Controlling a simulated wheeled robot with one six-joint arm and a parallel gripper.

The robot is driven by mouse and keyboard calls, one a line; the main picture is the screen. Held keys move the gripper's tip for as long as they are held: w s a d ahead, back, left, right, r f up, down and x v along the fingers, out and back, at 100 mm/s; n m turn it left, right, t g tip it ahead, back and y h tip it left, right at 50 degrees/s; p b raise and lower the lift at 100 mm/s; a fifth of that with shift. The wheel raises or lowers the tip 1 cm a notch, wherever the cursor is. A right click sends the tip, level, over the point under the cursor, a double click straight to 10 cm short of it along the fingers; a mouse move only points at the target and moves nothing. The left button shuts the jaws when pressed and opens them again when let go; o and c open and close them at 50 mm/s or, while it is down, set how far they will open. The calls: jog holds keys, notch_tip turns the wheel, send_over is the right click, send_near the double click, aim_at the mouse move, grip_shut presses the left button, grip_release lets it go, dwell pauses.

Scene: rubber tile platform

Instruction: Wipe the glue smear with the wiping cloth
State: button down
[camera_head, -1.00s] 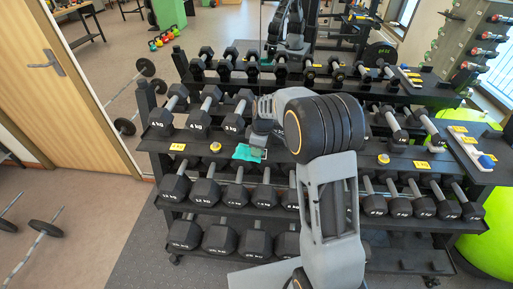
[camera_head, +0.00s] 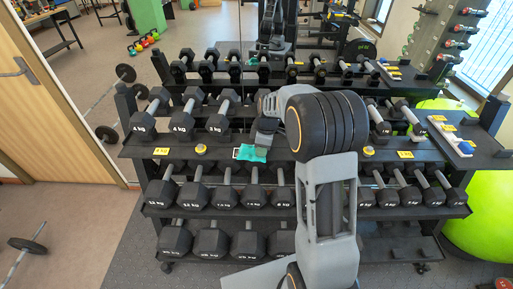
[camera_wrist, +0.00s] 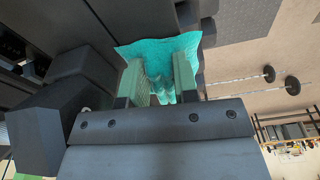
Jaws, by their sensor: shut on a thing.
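My gripper (camera_wrist: 160,78) is shut on the cloth; in the head view my gripper (camera_head: 260,144) is above the shelf, partly behind my arm. A small pale-edged patch (camera_head: 236,153) shows at the cloth's left edge. I cannot make out the glue smear; it may be under the cloth.
Dumbbells crowd the upper shelf (camera_head: 218,153), close behind the cloth, and the lower shelf.

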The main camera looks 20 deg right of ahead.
dwell(0.3)
jog(key=shift+r+p, duration=2.05)
jog(key=shift+r, duration=1)
jog(key=shift+r+p, duration=0.95)
jog(key=shift+r, duration=0.55)
jog(key=shift+f, duration=0.1)
